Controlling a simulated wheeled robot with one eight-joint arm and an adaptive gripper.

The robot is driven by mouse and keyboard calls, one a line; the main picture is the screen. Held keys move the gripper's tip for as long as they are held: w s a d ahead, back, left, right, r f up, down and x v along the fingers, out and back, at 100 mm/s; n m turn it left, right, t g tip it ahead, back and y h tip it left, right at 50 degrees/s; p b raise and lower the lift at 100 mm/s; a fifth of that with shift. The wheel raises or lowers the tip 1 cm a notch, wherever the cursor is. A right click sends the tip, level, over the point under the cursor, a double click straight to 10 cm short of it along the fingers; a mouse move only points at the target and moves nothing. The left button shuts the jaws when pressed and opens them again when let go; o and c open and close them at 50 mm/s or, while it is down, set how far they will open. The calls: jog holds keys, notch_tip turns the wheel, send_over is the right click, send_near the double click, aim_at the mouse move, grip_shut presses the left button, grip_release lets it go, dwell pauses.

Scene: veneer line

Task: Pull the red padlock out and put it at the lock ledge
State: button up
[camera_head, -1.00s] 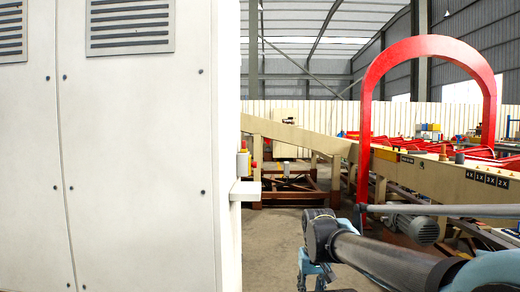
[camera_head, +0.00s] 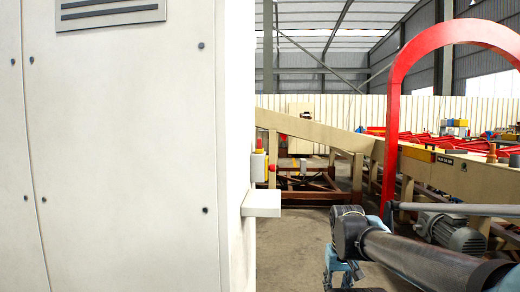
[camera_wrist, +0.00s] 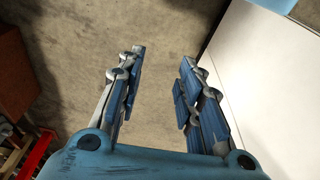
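A white ledge (camera_head: 262,203) juts out from the cabinet just below the box. In the wrist view my gripper (camera_wrist: 162,56) is open, its blue fingers apart with bare floor between them. It holds nothing. The padlock and ledge cannot be made out in the wrist view.
The tall white cabinet (camera_head: 125,150) fills the left. A red arch (camera_head: 391,140) and a beige conveyor (camera_head: 455,175) with a grey motor (camera_head: 452,231) stand at the right. Open floor (camera_head: 302,235) lies between. A white panel (camera_wrist: 270,70) is close right of my fingers.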

jog(key=shift+o, duration=2.2)
jog(key=shift+w+a+r+t, duration=0.1)
jog(key=shift+w+r+t, duration=0.1)
jog(key=shift+w+r, duration=0.3)
jog(key=shift+w+a+r+t, duration=0.1)
jog(key=shift+w+r+t, duration=0.1)
jog(key=shift+r, duration=0.5)
jog(key=n+g+y, duration=0.2)
jog(key=n+y, duration=1.5)
jog(key=y, duration=0.1)
send_near(260, 141)
jog(key=shift+w+a, duration=0.4)
jog(key=shift+a, duration=1.3)
jog(key=shift+w+a, duration=0.4)
jog(key=shift+a, duration=1.3)
jog(key=shift+w+a, duration=0.4)
jog(key=shift+a, duration=1.3)
